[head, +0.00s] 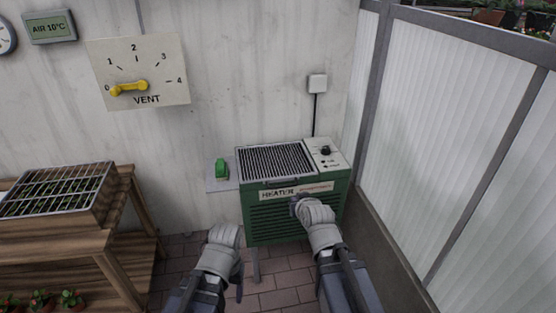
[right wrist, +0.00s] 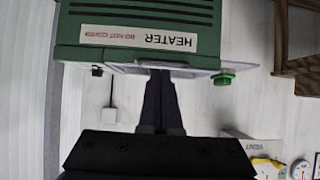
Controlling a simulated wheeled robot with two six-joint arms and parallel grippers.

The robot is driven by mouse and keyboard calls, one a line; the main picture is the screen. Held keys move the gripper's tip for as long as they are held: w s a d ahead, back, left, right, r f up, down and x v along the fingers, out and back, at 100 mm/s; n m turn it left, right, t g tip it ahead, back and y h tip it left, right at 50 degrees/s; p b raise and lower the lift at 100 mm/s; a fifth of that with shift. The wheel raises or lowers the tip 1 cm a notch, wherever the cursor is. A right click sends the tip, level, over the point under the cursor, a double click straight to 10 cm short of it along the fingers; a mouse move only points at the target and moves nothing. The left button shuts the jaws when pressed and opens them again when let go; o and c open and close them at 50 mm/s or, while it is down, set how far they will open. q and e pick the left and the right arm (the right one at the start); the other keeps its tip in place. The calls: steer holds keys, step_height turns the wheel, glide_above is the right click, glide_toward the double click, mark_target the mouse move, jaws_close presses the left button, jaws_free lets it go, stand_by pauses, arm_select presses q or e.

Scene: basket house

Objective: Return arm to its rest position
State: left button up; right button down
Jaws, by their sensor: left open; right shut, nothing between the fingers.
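My right gripper (head: 298,205) is at the front of the green heater (head: 290,220), near its label strip. In the right wrist view, which is upside down, its dark fingers (right wrist: 160,95) are together with nothing between them, overlapping the heater's edge (right wrist: 150,45). Whether they touch the heater I cannot tell. My left gripper (head: 238,274) is low in front of the heater's left side, largely hidden by its own grey wrist; it is open, with nothing seen in it.
A green object (head: 221,168) sits on a small shelf (head: 222,185) left of the heater. The heater's dark knob (head: 325,151) is on top. A wooden bench (head: 118,262) stands left, a frosted wall right. The vent dial's yellow pointer (head: 128,89) is at 0.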

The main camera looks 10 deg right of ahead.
steer(key=s+a+r+n+g+p, duration=0.1)
steer(key=s+a+r+g+p, duration=0.2)
steer(key=s+p, duration=0.3)
steer(key=s+a+r+n+g+h+p, duration=0.1)
steer(key=s+a+r+g+p, duration=0.2)
steer(key=s+p, duration=0.4)
steer(key=s+a+r+n+g+p, duration=0.1)
steer(key=s+a+r+g+p, duration=0.3)
steer(key=s+p, duration=0.3)
steer(key=shift+s+a+g+h, duration=0.4)
steer(key=shift+s+g, duration=0.35)
steer(key=shift+g, duration=0.15)
steer(key=shift+r, duration=0.1)
